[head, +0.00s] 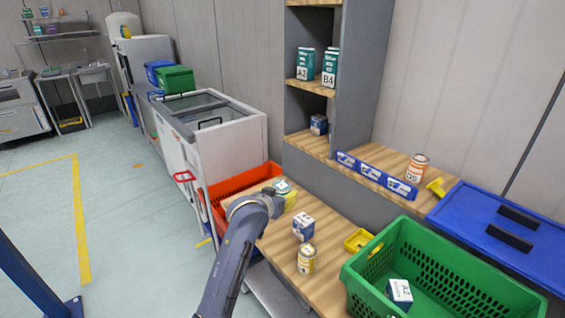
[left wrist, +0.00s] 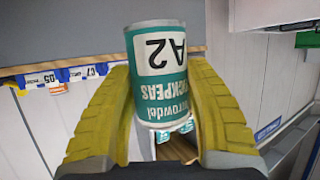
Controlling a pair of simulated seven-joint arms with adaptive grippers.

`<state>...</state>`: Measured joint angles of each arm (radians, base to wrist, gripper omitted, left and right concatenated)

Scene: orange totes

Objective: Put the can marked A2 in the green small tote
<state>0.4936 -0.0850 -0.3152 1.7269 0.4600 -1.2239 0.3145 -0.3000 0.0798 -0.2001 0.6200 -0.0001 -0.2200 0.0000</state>
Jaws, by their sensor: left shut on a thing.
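The can marked A2 (left wrist: 158,72) is teal and white; its label is upside down in the left wrist view. My left gripper (left wrist: 160,115) has its yellow fingers on both sides of it, shut on it. In the head view the can's pale top (head: 282,185) shows at my left gripper (head: 286,196), by the orange-red tote; the arm hides much of it. A green tote (head: 385,243) stands at the front right, holding a white and dark blue box marked A2 (head: 399,291). A smaller-looking green tote (head: 175,80) stands far back. My right gripper is out of view.
An orange-red tote (head: 232,184) stands beside the wooden table. A blue-white box (head: 303,228), a yellow can (head: 306,259) and a yellow tray (head: 358,240) lie between my arm and the near green tote. A shelf (head: 308,138) rises behind; a blue lid (head: 480,220) lies right.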

